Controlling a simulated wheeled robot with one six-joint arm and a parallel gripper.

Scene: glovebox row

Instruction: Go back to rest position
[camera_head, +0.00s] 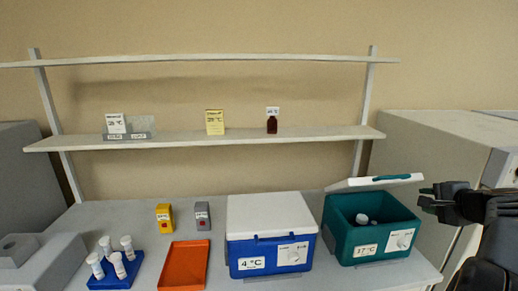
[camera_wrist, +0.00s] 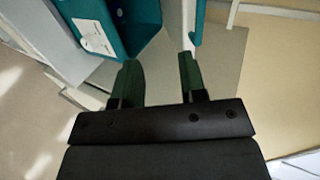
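My gripper (camera_head: 428,198) is held out at the right, just beside the teal cooler. In the wrist view my gripper (camera_wrist: 158,75) has its two fingers apart with nothing between them. The wrist view also shows part of the teal cooler (camera_wrist: 135,25) beyond the fingers.
A closed blue cooler (camera_head: 270,268) marked 4 °C stands left of the teal one. An orange tray (camera_head: 184,266) and a blue rack (camera_head: 106,282) with several white-capped tubes lie further left. A shelf (camera_head: 300,134) runs above. A grey cabinet (camera_head: 440,150) stands behind my arm.

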